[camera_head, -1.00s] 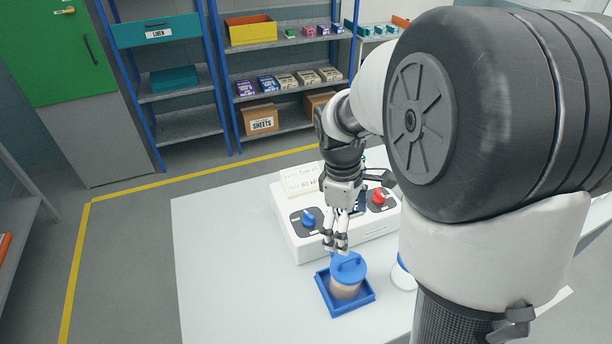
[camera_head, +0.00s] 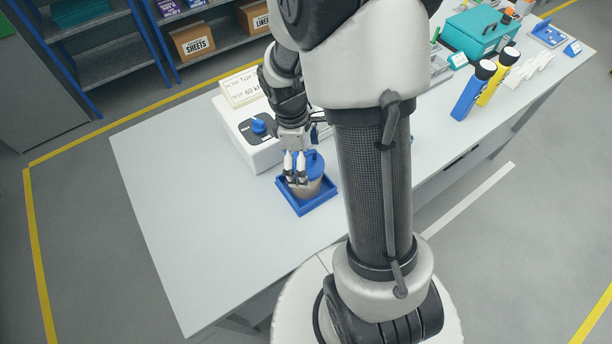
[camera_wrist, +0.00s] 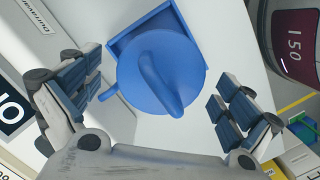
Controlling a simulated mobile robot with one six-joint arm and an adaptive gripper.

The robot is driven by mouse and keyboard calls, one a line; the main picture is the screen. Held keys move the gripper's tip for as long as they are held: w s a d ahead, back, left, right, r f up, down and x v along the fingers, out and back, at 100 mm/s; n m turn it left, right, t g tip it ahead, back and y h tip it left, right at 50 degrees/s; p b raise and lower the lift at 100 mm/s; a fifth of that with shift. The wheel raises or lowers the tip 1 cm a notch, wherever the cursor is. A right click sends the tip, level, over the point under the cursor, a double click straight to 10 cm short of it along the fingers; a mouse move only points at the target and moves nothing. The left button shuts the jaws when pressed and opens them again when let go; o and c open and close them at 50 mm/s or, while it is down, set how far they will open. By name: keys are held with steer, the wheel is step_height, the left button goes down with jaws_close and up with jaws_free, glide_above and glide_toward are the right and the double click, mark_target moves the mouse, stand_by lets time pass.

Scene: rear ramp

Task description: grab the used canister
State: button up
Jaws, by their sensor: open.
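The canister (camera_head: 314,182) has a blue lid with a raised handle and a tan body, and it stands upright in a square blue tray (camera_head: 296,207) on the white table. In the wrist view the blue lid (camera_wrist: 146,88) fills the middle, with its handle across it, and the tray rim (camera_wrist: 124,38) shows behind. My gripper (camera_head: 296,178) is open and just above the canister, at its left side in the head view. In the wrist view the fingers of my gripper (camera_wrist: 160,105) stand on either side of the lid, apart from it.
A white device (camera_head: 235,135) with a blue knob and a sign stands directly behind the tray. The table's left part (camera_head: 190,200) is clear.

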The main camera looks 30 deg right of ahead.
step_height(320, 180, down, 3)
steer(key=shift+s+d+f+b, duration=0.1)
steer(key=shift+s+b, duration=0.05)
steer(key=shift+b, duration=0.2)
steer(key=shift+c, duration=0.2)
steer(key=c, duration=1.6)
steer(key=shift+c, duration=0.4)
